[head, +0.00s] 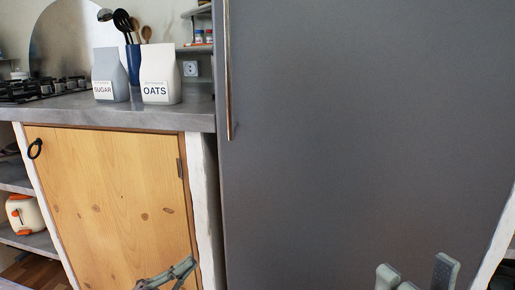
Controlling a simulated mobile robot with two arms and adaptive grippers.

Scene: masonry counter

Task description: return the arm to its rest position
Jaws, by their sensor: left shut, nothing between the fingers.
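My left gripper (170,274) is at the bottom edge, left of centre, in front of the lower part of the wooden cabinet door. It is shut with nothing in it, and the rest of its arm is out of the picture. Parts of my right gripper (418,277) show at the bottom right, in front of the tall grey panel. Most of it is cut off by the frame, so its jaw state is unclear.
A wooden cabinet door (110,190) with a black ring handle is under a grey counter (150,117). Sugar (110,78) and oats (160,78) packages stand there beside a blue utensil holder (134,60). A tall grey panel (360,130) fills the right.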

